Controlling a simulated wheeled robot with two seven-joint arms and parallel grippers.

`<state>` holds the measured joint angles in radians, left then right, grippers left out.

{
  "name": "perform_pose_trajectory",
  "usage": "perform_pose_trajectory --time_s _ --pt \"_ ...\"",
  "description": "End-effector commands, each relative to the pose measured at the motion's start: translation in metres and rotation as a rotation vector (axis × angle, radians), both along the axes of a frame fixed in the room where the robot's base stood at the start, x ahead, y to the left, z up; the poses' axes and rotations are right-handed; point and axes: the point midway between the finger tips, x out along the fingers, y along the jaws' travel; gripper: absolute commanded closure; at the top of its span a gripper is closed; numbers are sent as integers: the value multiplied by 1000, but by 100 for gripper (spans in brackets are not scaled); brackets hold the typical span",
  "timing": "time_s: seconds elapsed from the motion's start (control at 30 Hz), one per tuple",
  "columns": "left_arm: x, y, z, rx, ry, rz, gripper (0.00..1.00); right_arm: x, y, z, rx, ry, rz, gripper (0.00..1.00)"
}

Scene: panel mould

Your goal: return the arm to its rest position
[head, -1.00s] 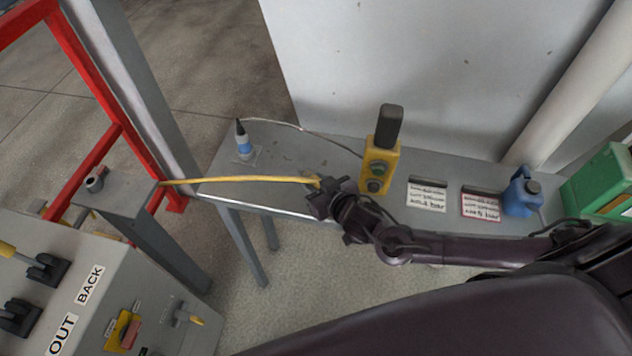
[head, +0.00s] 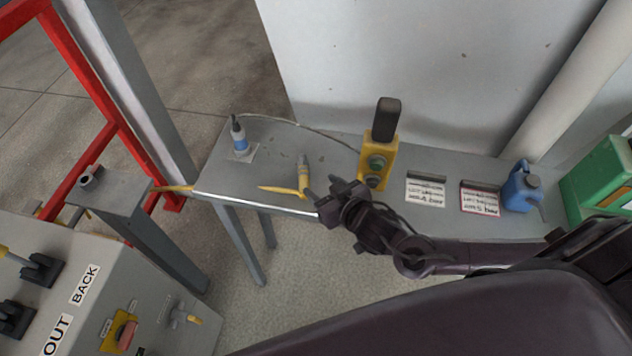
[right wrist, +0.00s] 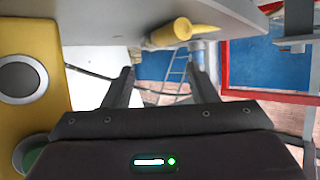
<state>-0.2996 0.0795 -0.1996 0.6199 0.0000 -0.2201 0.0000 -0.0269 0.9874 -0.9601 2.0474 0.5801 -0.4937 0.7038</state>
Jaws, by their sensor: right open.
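My right arm reaches in from the right in the head view, and its gripper (head: 326,197) is over the front edge of the grey bench. The right wrist view shows the two fingers (right wrist: 161,82) apart with nothing between them. My left gripper is not in view.
A yellow button box (head: 378,158) stands close right of the gripper. A grey post (head: 118,190) and control panel stand at left.

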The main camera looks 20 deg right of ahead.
Motion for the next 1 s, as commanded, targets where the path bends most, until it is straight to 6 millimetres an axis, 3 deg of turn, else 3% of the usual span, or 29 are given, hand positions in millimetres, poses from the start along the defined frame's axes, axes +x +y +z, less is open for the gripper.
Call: perform_pose_trajectory --time_s 0.2,0.4,0.57,0.73,1.0 --pt "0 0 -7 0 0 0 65 -22 -5 10 0 0 0 48" --pt "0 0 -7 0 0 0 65 -26 -3 14 3 4 -3 48" --pt "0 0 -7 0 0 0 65 -29 23 17 10 79 -19 48" --pt "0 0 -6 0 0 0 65 -43 49 29 -17 270 -41 48" --pt "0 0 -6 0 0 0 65 -80 29 36 -102 539 -47 48"
